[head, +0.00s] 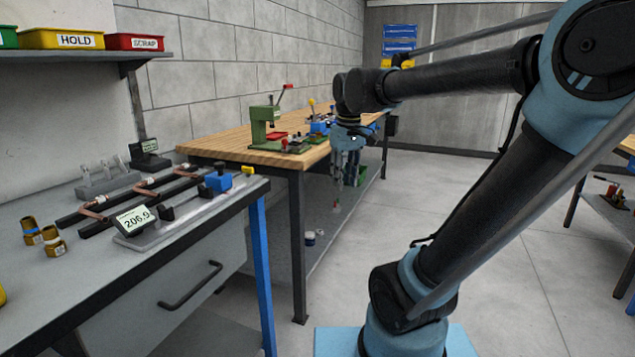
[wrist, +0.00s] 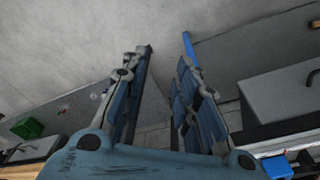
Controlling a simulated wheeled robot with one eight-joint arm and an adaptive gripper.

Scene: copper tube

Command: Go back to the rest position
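My gripper (head: 345,165) hangs at the end of my arm in the head view, pointing down. It is beside the wooden-topped workbench (head: 215,148), in front of its right end, over open floor. In the wrist view my gripper (wrist: 160,65) shows two fingers standing apart with only grey floor and bench parts seen between them. It is open and empty. No object touches the fingers.
A grey bench (head: 120,280) at the left holds a gauge reading 206.9 (head: 134,219), copper tubes (head: 97,212) on black rails and brass fittings (head: 53,241). A green press (head: 264,124) stands on the wooden bench.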

